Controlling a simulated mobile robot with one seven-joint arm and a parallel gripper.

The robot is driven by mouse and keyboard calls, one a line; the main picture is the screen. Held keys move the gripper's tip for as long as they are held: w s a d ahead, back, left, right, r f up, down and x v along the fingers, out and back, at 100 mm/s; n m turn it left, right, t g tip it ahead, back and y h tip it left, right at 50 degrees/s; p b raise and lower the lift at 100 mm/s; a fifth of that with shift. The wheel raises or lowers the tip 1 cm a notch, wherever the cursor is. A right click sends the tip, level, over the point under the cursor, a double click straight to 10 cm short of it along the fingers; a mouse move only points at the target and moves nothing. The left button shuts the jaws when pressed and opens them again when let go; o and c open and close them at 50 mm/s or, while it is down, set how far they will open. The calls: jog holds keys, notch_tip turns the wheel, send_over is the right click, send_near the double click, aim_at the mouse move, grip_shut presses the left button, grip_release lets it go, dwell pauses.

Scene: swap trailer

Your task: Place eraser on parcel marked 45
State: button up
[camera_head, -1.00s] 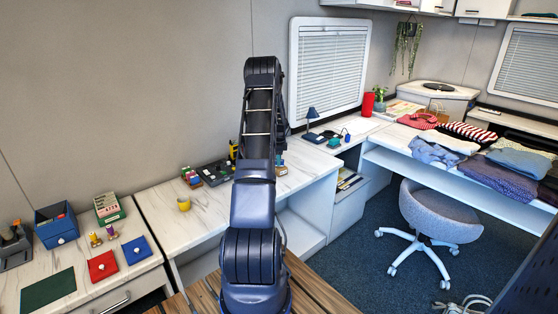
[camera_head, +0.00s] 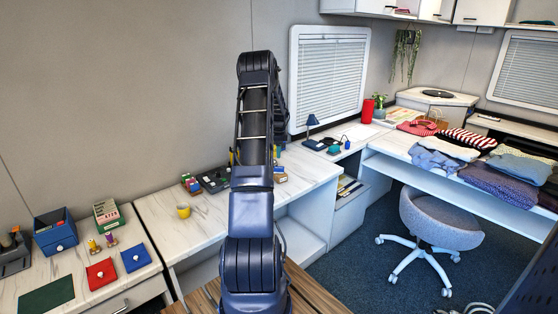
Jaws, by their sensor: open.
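I cannot pick out an eraser or a parcel marked 45 for certain. Small coloured items (camera_head: 190,184) and a dark tray (camera_head: 214,179) lie at the back of the middle desk (camera_head: 158,221). More small items (camera_head: 279,174) show just right of my arm at the desk's back. They are too small to name, and no marking is legible on them. My arm rises through the middle of the view and hides part of the desk. My gripper is not visible; it may be hidden behind my arm.
A yellow cup (camera_head: 183,211) stands on the middle desk. On the left desk are a blue box (camera_head: 55,233), a green-and-white box (camera_head: 106,213) and red (camera_head: 101,274) and blue (camera_head: 136,258) pieces. A grey chair (camera_head: 437,222) stands on open floor; folded clothes (camera_head: 505,185) cover the right counter.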

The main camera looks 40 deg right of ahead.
jog(key=a+r+n+t, duration=0.1)
jog(key=a+r+n, duration=0.4)
jog(key=a+r, duration=1.05)
jog(key=s+a+r+n+t, duration=0.1)
jog(key=s+a+r+n, duration=0.15)
jog(key=a+r, duration=0.5)
jog(key=s+a+r+n, duration=0.2)
jog(key=a+r+n, duration=0.2)
jog(key=a, duration=0.6)
jog(key=s+a+r+n+t, duration=0.1)
jog(key=s+a+r+n, duration=0.1)
jog(key=s+a+n, duration=0.4)
jog(key=s+a+r+n, duration=0.2)
jog(key=s+a+r, duration=0.1)
jog(key=s+a, duration=0.6)
jog(key=s+a+f+n, duration=0.2)
jog(key=s+a+n, duration=0.1)
jog(key=s+a, duration=0.2)
jog(key=s+a+f+n+t, duration=0.1)
jog(key=s+a+n, duration=0.3)
jog(key=s, duration=0.5)
jog(key=shift+s+a+f+t, duration=0.2)
jog(key=shift+a+f+t, duration=0.15)
jog(key=shift+a, duration=0.25)
